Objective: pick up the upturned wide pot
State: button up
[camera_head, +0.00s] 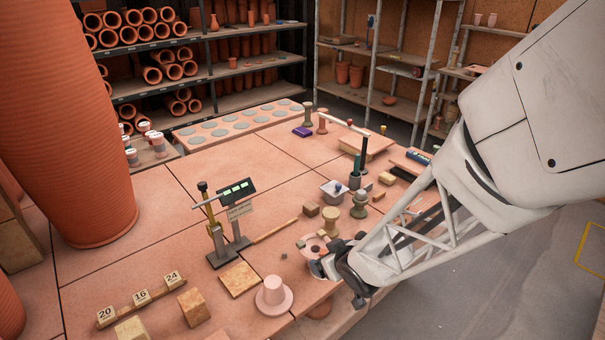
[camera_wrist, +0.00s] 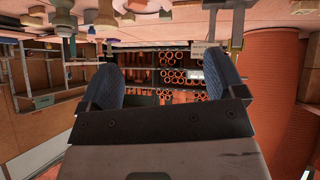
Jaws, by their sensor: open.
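A pale pink, hat-shaped piece (camera_head: 273,291), with a narrow body standing up from a wide flat rim, sits near the table's front edge in the head view. It looks like the upturned wide pot, though I cannot be certain. My gripper (camera_head: 338,277) is to its right, low over the front edge of the table and apart from it. In the wrist view my gripper (camera_wrist: 160,88) shows its two dark padded fingers spread wide, with only distant shelving between them. I cannot make out the pot for sure in the wrist view, which is upside down.
A scale-like stand with a green display (camera_head: 236,190) rises behind the pot. A tan square slab (camera_head: 240,279) and small blocks lie to its left. A large ribbed orange vessel (camera_head: 70,130) fills the left.

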aim_at(274, 283)
jog(key=s+a+f+n+g+y, duration=0.1)
jog(key=s+a+f+n+y, duration=0.2)
jog(key=a+f, duration=0.5)
jog(key=shift+s+a+f+g+y, duration=0.15)
jog(key=shift+s+a+g+y, duration=0.3)
jog(key=shift+a+y, duration=0.65)
jog(key=shift+x, duration=1.15)
jog(key=shift+w+f, duration=0.1)
jog(key=shift+f, duration=0.05)
jog(key=shift+x, duration=2.5)
jog(key=shift+w, duration=0.1)
jog(key=shift+c, duration=0.5)
jog(key=c, duration=1.5)
jog(key=shift+c, duration=0.2)
